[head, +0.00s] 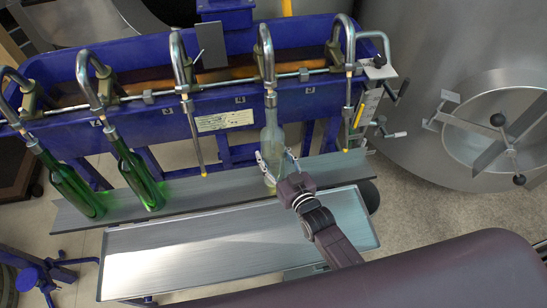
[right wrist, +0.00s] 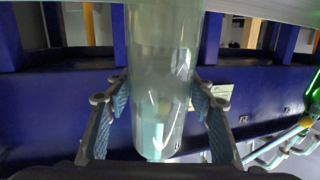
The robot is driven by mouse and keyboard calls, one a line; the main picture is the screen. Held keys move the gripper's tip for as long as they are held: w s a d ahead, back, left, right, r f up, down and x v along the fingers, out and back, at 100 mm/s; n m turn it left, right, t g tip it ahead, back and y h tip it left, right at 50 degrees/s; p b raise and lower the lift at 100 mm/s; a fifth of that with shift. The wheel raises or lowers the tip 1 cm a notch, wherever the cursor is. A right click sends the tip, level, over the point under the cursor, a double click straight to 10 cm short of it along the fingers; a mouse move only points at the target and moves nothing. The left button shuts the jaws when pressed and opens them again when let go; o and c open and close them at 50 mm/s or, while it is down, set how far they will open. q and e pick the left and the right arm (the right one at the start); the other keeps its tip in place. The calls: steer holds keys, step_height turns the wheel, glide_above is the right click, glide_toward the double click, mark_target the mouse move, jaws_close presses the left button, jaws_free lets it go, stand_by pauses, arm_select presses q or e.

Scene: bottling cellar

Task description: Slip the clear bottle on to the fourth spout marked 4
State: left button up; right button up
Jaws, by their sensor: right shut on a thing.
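The clear bottle (head: 272,146) is upright in the head view, with its neck in line under the fourth spout (head: 265,55) from the left. The bottle's mouth meets the spout's lower part. No filling tube shows beside the bottle; I cannot tell how far it reaches inside. My right gripper (head: 278,168) is shut around the bottle's lower body. In the right wrist view the clear bottle (right wrist: 163,75) stands between both finger pads of my right gripper (right wrist: 160,105). My left gripper is not in view.
Green bottles (head: 75,190) (head: 137,175) hang on the two left spouts. The third spout (head: 182,70) and right-end spout (head: 348,60) are empty. A grey shelf (head: 225,190) runs below, with a metal tray (head: 230,245) in front. A steel tank (head: 440,60) stands right.

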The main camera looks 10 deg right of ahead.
steer(key=shift+f+b, duration=0.7)
stand_by(1.2)
steer(key=o, duration=1.7)
steer(key=shift+s, duration=0.1)
steer(key=shift+c, duration=0.2)
steer(key=shift+s+f, duration=0.15)
steer(key=shift+f, duration=0.3)
steer(key=v, duration=1.2)
steer(key=shift+r, duration=0.35)
